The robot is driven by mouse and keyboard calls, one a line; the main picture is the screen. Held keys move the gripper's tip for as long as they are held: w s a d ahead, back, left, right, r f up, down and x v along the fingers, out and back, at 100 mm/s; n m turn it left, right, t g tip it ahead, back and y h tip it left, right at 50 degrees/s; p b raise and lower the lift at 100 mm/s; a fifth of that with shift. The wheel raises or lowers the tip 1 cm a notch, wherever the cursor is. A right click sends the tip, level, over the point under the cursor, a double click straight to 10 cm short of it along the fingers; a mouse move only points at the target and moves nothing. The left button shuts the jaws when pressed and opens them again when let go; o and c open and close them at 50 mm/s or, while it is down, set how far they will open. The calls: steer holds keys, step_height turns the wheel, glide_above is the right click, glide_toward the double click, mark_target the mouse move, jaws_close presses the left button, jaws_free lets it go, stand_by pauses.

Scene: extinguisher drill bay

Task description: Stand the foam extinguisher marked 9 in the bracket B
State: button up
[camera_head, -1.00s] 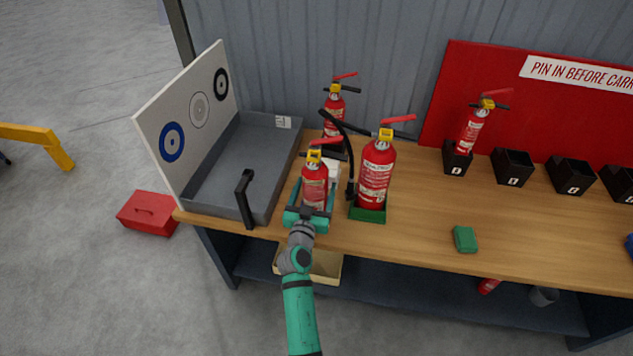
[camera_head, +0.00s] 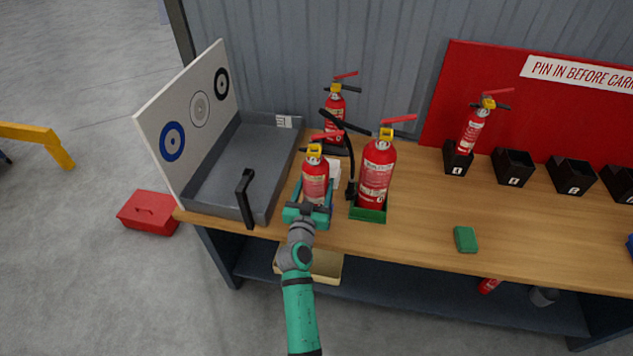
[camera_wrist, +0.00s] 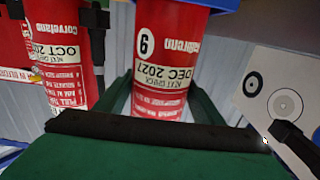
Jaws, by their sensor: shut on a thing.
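My gripper (camera_head: 315,198) is shut on a small red extinguisher (camera_head: 315,180) with a yellow collar, upright near the bench's front edge. In the wrist view the extinguisher (camera_wrist: 165,60) stands between my green fingers, with a round mark that looks like 9. Its base is hidden by my gripper, so I cannot tell whether it touches the bench. A row of black brackets stands at the back right. One holds an extinguisher (camera_head: 472,130); the bracket to its right (camera_head: 513,167) and the third bracket (camera_head: 573,177) look empty. The third's letter looks like B but is small.
A larger extinguisher (camera_head: 376,180) in a green base (camera_head: 366,214) stands close right of my gripper. Another extinguisher (camera_head: 334,110) stands behind. A grey tray (camera_head: 265,155) with a target board is left. A green block (camera_head: 465,239) lies on otherwise clear bench.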

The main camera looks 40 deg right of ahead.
mark_target(316, 172)
steer(key=shift+r, duration=2.65)
